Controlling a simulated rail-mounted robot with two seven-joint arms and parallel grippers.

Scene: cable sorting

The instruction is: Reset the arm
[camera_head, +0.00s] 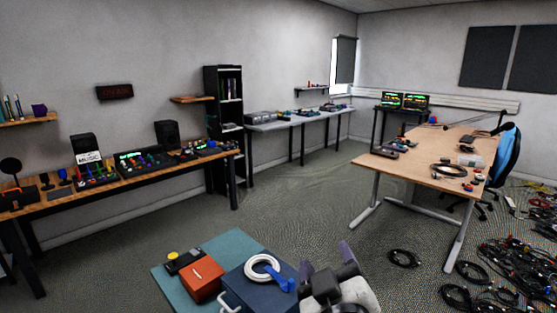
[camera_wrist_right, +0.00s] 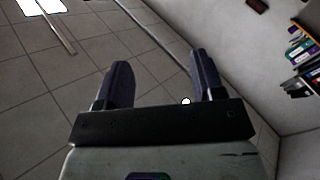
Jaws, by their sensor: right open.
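My right gripper (camera_head: 327,260) is at the bottom middle of the head view, raised, with its two purple fingers apart and nothing between them. In the right wrist view the same gripper (camera_wrist_right: 161,66) shows both fingers spread, empty, in front of ceiling tiles and wall. In the head view it is just right of a blue box (camera_head: 240,284); I cannot tell whether they touch. My left gripper is in neither view.
A white coiled cable (camera_head: 262,268) with a blue connector lies on the blue box. An orange box (camera_head: 203,279) stands on a teal surface (camera_head: 229,245). A wooden desk (camera_head: 432,152) stands right. Many cables (camera_head: 510,262) lie on the right floor. The middle floor is clear.

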